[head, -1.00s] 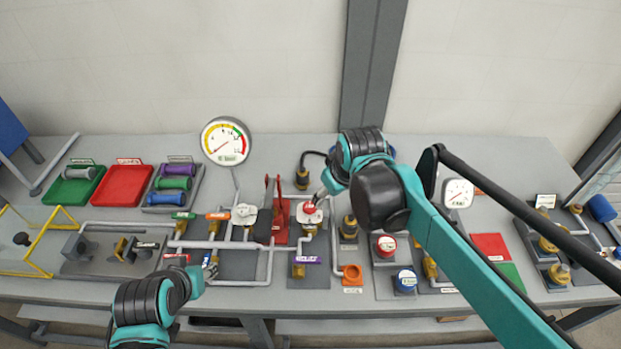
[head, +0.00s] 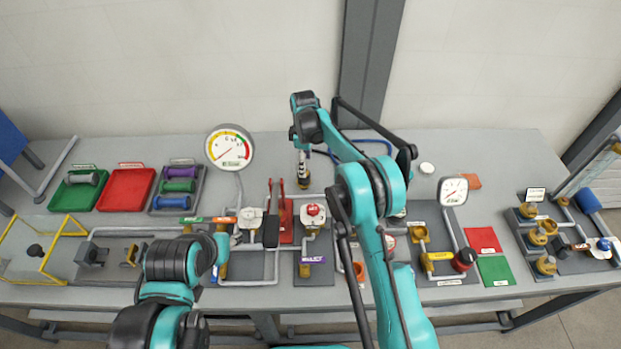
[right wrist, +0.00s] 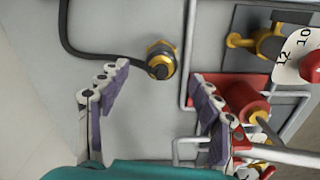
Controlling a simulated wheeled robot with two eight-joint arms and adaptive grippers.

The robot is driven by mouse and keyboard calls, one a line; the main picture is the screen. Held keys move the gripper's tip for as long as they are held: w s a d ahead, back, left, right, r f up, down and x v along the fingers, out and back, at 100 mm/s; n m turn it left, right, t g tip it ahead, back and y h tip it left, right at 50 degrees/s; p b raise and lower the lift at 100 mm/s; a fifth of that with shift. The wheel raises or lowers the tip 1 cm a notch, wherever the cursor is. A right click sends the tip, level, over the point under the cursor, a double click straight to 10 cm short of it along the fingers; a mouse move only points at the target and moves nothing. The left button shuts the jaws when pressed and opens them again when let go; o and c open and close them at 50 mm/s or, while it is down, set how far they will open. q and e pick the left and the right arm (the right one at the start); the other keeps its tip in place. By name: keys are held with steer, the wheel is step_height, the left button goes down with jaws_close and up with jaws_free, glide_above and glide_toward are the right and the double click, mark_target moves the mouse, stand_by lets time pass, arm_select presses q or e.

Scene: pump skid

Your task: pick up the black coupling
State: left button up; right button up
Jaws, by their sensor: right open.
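The black coupling (right wrist: 158,71) is the dark end of a black hose, seated in a brass fitting (right wrist: 163,52) on the grey bench. In the head view the brass-and-black fitting (head: 303,183) stands at the back of the bench, partly covered by my right gripper (head: 303,158) above it. In the right wrist view my right gripper (right wrist: 161,76) is open, with its two purple-padded fingers apart and the coupling showing between them, beyond the tips. I cannot tell the remaining distance. My left gripper (head: 232,241) is low over the front left pipework; its fingers are mostly hidden.
A red block (right wrist: 243,98) and grey pipe lie close to the right finger in the wrist view. The large gauge (head: 229,148) and a red-handled valve (head: 281,215) stand nearby. My right arm hides part of the middle bench. The back strip of bench is fairly clear.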

mark_target(307, 174)
steer(key=shift+f, duration=0.8)
steer(key=f, duration=0.4)
steer(key=f+b, duration=0.1)
steer(key=f, duration=0.2)
steer(key=shift+a+f, duration=0.1)
steer(key=shift+a, duration=0.15)
steer(key=c, duration=1.4)
steer(key=shift+r, duration=0.65)
steer(key=r, duration=0.2)
steer(key=d+r, duration=0.1)
steer(key=r, duration=0.1)
steer(key=shift+s+d+p, duration=0.1)
steer(key=shift+s+p, duration=0.2)
steer(key=shift+p, duration=0.05)
steer(key=s+d+r, duration=0.1)
steer(key=d+r, duration=0.1)
steer(key=d, duration=0.1)
steer(key=s+d+r, duration=0.2)
steer(key=d, duration=0.1)
steer(key=s+d+r, duration=0.2)
steer(key=d, duration=0.1)
steer(key=shift+p, duration=0.4)
steer(key=shift+s+f, duration=0.1)
steer(key=shift+f, duration=0.05)
